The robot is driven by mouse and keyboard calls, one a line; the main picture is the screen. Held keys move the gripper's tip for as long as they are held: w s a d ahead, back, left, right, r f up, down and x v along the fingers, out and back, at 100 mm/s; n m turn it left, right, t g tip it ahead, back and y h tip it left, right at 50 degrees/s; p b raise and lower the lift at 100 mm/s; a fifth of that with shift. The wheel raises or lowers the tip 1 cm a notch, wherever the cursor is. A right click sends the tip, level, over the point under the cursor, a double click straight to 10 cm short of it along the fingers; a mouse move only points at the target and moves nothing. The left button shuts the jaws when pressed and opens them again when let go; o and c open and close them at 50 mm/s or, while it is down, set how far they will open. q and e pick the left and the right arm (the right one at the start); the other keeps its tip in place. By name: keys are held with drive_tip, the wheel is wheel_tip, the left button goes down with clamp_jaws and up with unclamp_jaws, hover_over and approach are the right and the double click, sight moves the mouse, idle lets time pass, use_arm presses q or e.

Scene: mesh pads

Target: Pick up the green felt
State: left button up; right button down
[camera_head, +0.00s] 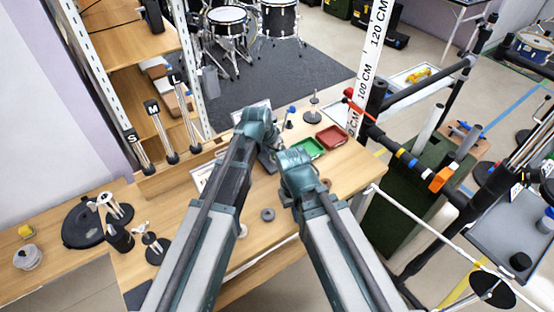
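A small green square (308,147), which looks like a shallow tray or pad, lies on the wooden table beyond my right gripper. I cannot tell whether it is the felt or something holding it. My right gripper (296,158) is just in front of and left of the green square, and its wrist hides its fingers. My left gripper (267,158) is left of the right one, low over the table, and mostly hidden by its own arm. I cannot see whether either gripper is open or holds anything.
A red tray (331,137) lies right of the green square. A grey ring (267,214) lies in front on the wooden table (185,215). A white measuring post (368,65) rises at the right.

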use_arm(q)
drive_tip(key=shift+r, duration=0.1)
use_arm(e)
drive_tip(key=shift+r, duration=0.1)
use_arm(q)
clamp_jaws()
drive_tip(key=shift+r, duration=0.1)
